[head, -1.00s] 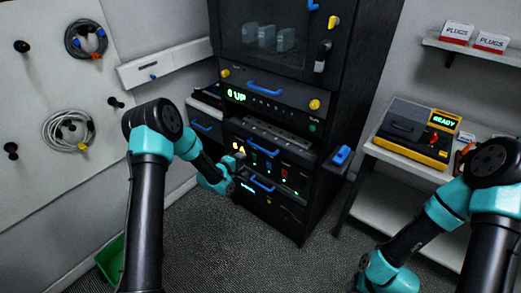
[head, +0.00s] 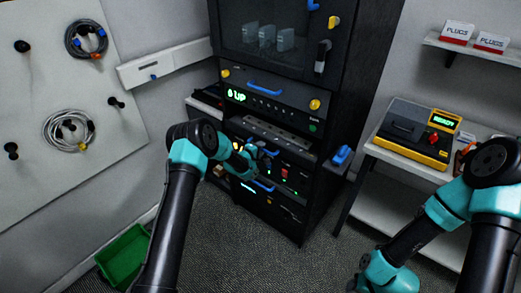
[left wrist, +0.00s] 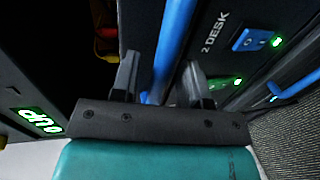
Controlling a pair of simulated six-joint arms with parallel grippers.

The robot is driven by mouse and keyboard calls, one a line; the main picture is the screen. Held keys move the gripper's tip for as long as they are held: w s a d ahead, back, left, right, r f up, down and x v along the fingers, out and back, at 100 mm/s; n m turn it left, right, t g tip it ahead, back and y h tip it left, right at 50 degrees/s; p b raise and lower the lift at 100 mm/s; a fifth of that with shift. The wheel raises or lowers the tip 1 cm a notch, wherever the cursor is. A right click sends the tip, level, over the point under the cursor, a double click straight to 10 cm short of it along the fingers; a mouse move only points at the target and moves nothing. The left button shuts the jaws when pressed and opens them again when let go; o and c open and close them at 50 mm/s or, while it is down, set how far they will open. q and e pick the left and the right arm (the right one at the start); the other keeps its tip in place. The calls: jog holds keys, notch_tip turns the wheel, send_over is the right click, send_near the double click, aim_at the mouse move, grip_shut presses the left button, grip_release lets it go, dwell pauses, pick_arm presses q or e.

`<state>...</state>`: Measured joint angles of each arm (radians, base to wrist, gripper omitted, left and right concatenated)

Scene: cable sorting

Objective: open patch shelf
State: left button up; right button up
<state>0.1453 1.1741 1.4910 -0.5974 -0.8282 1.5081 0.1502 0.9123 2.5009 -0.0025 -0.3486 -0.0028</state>
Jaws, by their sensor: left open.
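The black rack (head: 325,185) stands in the middle of the head view, with stacked units. Its shelf front carries a row of small lights and switches (head: 285,172), partly hidden by my left gripper. My left gripper (head: 264,153) is in front of this panel in the head view. In the left wrist view, the open fingers (left wrist: 157,82) stand on either side of a blue bar handle (left wrist: 172,45). Whether they touch it cannot be told. A "2 DESK" label shows beside the handle.
A lower blue handle (head: 264,186) is just below my gripper. Above is the unit with the "UP" display (head: 236,96). A side table with a yellow-black device (head: 415,133) stands right. A green bin (head: 124,257) is on the floor at left.

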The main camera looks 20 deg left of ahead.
pick_arm(q)
jog(key=shift+w, duration=0.1)
grip_shut()
dwell(0.4)
